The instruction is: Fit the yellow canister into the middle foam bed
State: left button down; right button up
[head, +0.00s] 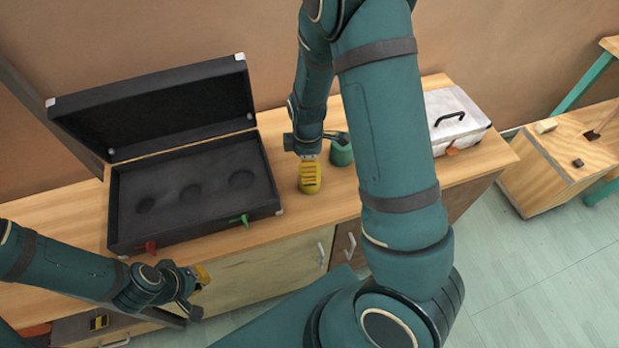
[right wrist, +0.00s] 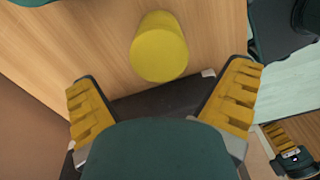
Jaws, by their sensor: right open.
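The yellow canister (right wrist: 159,47) stands on the wooden top in the right wrist view, ahead of the open fingers of my right gripper (right wrist: 160,95) and not held. In the head view that gripper (head: 314,172) is low over the top, right of the case. The middle foam bed (head: 190,194) is an empty round hollow between two others in the open black case (head: 192,232). My left gripper (head: 196,292) looks open and empty in front of the cabinet, below the top's front edge.
A green cylinder (head: 341,150) stands close beside my right gripper. A silver toolbox (head: 455,120) is on the top further right. A red clip (head: 148,247) and a green clip (head: 239,220) are on the case's front edge. The raised lid (head: 160,105) bounds its back.

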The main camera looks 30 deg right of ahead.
notch_tip(320, 180, down, 5)
jog(key=shift+f+b, duration=0.1)
jog(key=shift+b, duration=0.75)
jog(key=shift+d, duration=0.1)
jog(key=c, duration=1.3)
